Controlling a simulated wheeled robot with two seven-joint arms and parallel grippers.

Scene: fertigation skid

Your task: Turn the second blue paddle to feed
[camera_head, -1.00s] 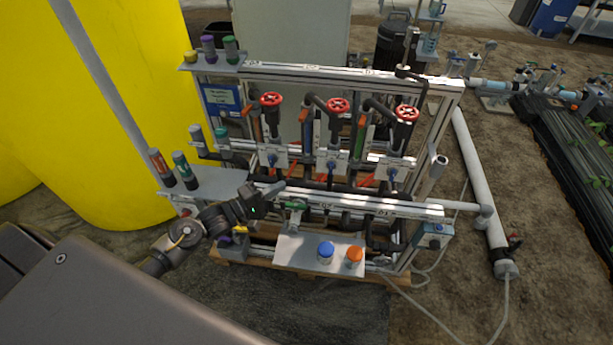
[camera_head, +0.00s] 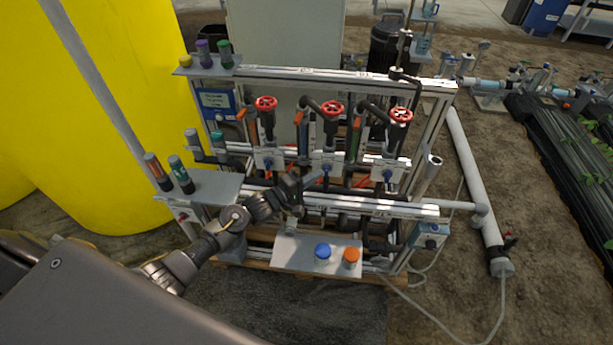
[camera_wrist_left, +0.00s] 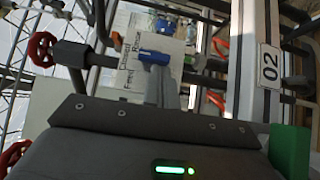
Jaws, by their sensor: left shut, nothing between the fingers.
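Three blue paddles sit on white plates in a row across the skid. The second blue paddle (camera_head: 327,168) is the middle one in the head view, below the middle red handwheel. In the left wrist view the blue paddle (camera_wrist_left: 154,57) lies across a white plate (camera_wrist_left: 125,72) with lettering that includes "Feed". My left gripper (camera_head: 316,176) is shut and empty, just left of and below the middle paddle. In the left wrist view its grey fingers (camera_wrist_left: 161,88) point at the paddle and end close to it. I cannot tell whether they touch. My right gripper is out of view.
Red handwheels (camera_head: 332,108) stand above the paddles. A silver rail (camera_head: 370,206) crosses in front, below them. A shelf with a blue-capped jar (camera_head: 322,252) and an orange-capped jar (camera_head: 351,256) is lower. A "02" tag (camera_wrist_left: 269,67) is beside my fingers.

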